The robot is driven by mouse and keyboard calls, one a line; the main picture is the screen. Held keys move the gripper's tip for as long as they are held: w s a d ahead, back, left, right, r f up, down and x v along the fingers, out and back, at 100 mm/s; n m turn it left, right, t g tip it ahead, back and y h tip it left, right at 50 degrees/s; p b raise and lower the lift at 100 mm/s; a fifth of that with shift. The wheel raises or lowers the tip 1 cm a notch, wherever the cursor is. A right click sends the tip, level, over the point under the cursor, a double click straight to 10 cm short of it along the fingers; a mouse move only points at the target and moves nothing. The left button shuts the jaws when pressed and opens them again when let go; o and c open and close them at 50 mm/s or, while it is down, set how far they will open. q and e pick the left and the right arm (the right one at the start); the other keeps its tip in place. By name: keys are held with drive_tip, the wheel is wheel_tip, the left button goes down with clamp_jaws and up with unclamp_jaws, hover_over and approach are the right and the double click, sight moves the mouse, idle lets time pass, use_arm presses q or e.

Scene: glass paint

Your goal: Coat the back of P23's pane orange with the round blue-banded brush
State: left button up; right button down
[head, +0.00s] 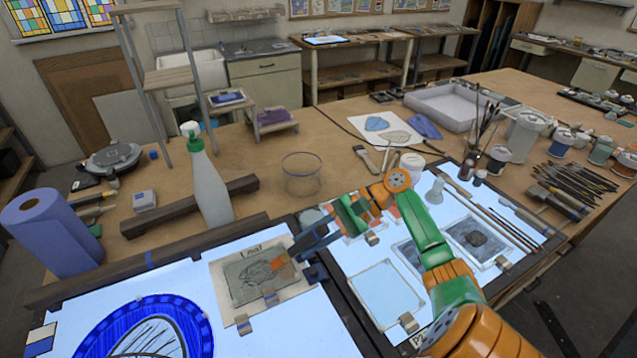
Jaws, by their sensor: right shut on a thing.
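My right gripper (308,246) reaches in from the right and is shut on a brush, mostly hidden by the gripper. The brush's orange-brown tip (281,258) is over the right part of a grey pane (247,283) with a dark leaf-like drawing. I cannot tell whether the tip touches it. This pane lies on a pale board with small metal clips and a label (252,248) too small to read. A clear pane (386,292) lies on the right light table, near a label starting with P2 (417,340). My left gripper is not in view.
A blue paper roll (50,232) stands at left. A blue-rimmed round glass piece (197,318) lies in front. Several brushes (575,185) and jars crowd the right.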

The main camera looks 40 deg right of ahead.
sight(301, 242)
drive_tip(key=shift+w+a, duration=0.2)
drive_tip(key=shift+a, duration=0.45)
drive_tip(key=shift+w+a, duration=0.25)
drive_tip(key=shift+a, duration=0.45)
drive_tip(key=shift+w+a, duration=0.2)
drive_tip(key=shift+a, duration=0.45)
drive_tip(key=shift+w+a, duration=0.25)
drive_tip(key=shift+a, duration=0.7)
drive_tip(key=shift+w+a, duration=0.25)
drive_tip(key=shift+a, duration=0.7)
drive_tip(key=shift+w+a, duration=0.25)
drive_tip(key=shift+a, duration=0.7)
drive_tip(key=w, duration=0.1)
drive_tip(key=w+d, duration=0.1)
drive_tip(key=w, duration=0.1)
drive_tip(key=w+r+b, duration=0.1)
drive_tip(key=w, duration=0.1)
drive_tip(key=shift+d, duration=0.35)
drive_tip(key=shift+s+r, duration=0.15)
drive_tip(key=shift+s, duration=0.05)
drive_tip(key=shift+p, duration=0.5)
drive_tip(key=shift+a+f, duration=0.1)
drive_tip(key=shift+f, duration=0.1)
